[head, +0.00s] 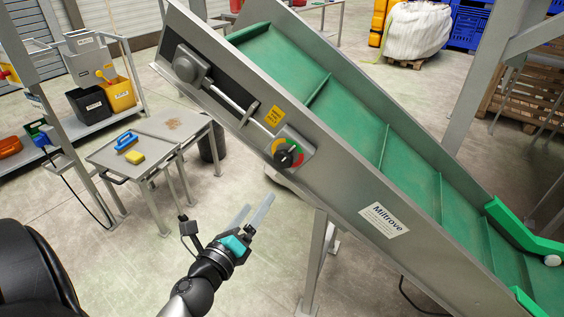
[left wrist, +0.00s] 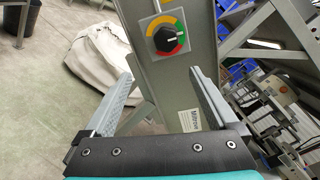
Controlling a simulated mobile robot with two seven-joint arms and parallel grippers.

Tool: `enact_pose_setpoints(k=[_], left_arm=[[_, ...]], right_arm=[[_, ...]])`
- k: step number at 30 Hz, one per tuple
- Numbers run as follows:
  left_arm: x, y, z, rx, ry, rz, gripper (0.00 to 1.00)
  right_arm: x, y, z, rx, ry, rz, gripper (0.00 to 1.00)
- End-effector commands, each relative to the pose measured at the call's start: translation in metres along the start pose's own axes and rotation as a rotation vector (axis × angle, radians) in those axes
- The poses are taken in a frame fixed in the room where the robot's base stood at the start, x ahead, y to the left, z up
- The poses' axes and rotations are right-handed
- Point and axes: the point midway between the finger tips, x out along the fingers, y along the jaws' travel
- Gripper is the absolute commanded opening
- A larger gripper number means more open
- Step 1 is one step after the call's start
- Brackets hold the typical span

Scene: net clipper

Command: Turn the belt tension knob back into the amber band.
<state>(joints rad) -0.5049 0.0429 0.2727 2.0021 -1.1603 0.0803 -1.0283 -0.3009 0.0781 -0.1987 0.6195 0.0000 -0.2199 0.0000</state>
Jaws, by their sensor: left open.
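The belt tension knob (head: 288,155) is black and round, on a grey plate on the conveyor's side. A coloured ring with amber, green and red parts surrounds it. In the left wrist view the knob (left wrist: 165,39) shows near the top centre, its light mark pointing right. The amber band (left wrist: 164,22) runs over the top of the dial there. My right gripper is out of view.
The conveyor's steel side (head: 345,190) slopes down to the right, with a yellow label (head: 274,116) by the knob. A support leg (head: 316,262) stands below. A small table (head: 135,158) with a blue brush and yellow sponge is at left.

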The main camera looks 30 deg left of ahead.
Motion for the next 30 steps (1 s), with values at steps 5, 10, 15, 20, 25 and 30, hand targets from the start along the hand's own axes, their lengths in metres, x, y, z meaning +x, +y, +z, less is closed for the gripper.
enact_pose_setpoints(k=[5, 10, 15, 20, 25, 30], left_arm=[[0.004, -0.011, 0.013, 0.067, -0.021, -0.024, 0.93], [0.023, -0.012, 0.013, 0.066, -0.021, -0.025, 0.93], [0.050, -0.013, 0.014, 0.063, -0.021, -0.024, 0.93], [0.075, -0.013, 0.014, 0.062, -0.021, -0.024, 0.93], [0.101, -0.013, 0.014, 0.062, -0.021, -0.024, 0.93], [0.125, -0.013, 0.014, 0.061, -0.020, -0.022, 0.93]], right_arm=[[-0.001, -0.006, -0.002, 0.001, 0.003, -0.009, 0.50], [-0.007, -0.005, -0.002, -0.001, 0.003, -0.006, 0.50], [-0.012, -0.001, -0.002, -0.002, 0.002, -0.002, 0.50], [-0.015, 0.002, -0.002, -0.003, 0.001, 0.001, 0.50], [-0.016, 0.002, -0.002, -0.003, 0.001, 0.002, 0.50], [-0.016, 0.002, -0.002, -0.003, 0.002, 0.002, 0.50]])
